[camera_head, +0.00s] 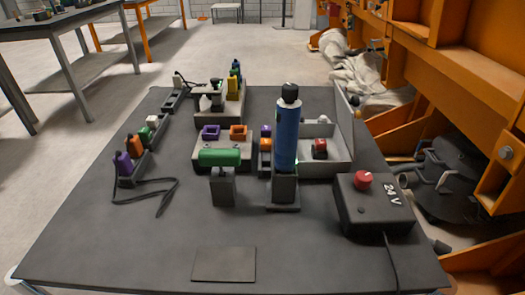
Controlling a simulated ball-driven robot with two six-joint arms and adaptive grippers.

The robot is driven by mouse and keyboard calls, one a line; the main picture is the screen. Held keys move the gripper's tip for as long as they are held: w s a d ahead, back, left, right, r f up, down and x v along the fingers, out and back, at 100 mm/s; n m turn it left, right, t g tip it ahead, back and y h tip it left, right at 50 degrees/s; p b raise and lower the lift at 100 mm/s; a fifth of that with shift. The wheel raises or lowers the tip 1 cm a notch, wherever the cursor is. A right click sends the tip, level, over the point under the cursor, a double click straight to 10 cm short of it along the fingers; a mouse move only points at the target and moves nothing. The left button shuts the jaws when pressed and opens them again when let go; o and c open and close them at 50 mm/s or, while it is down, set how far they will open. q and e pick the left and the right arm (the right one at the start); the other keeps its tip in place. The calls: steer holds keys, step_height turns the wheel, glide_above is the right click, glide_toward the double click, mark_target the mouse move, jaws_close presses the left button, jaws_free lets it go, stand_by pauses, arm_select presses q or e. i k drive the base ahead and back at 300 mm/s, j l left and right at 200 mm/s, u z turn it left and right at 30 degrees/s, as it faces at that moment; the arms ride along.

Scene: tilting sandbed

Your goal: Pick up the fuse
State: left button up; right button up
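I cannot tell for certain which object is the fuse. A green cylinder (219,157) lies sideways on top of a dark grey stand (223,189) near the middle of the table. A tall blue cylinder (286,135) with a black top stands upright in a dark holder (284,190) to its right. Behind them, a light block (205,154) carries a purple square part (211,132) and an orange square part (238,132). Neither of my grippers is in view.
The dark table (130,250) has a flat plate (224,264) at the front. A 24 V box (373,212) with a red knob (363,180) and cable stands right. A grey open tray (338,160) sits behind. Purple, orange and green plugs (123,163) line the left; a black cable (160,190) lies nearby.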

mark_target(320, 145)
steer(key=k+z, duration=0.15)
steer(key=z, duration=0.25)
steer(key=k+l+z, duration=0.15)
steer(key=z, duration=0.25)
steer(key=k+l+z, duration=0.15)
steer(key=z, duration=0.3)
